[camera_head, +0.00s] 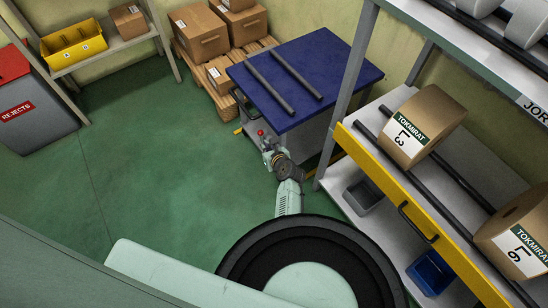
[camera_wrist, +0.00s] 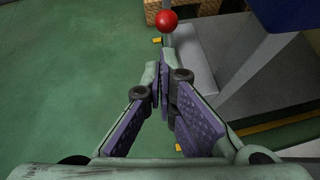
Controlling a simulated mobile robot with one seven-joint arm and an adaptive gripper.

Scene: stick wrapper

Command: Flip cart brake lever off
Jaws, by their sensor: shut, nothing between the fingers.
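The cart (camera_head: 318,75) has a blue top with two dark rails lying along it and a grey body below. A red ball knob (camera_head: 260,132), which looks like the end of the brake lever, sticks out low at the cart's near left side. In the wrist view the red knob (camera_wrist: 167,20) is at the top, on a short stem, just beyond the fingertips. My gripper (camera_head: 268,149) is beside the cart's near left side, close to the knob. In the wrist view its purple-padded fingers (camera_wrist: 167,72) are closed together and empty. The knob appears apart from them.
A shelf rack (camera_head: 345,100) with wrapper rolls and a yellow front stands right of my arm. Boxes on a pallet (camera_head: 205,90) stand behind the cart. A grey rejects bin (camera_head: 40,120) is at left. The green floor (camera_head: 160,170) between is clear.

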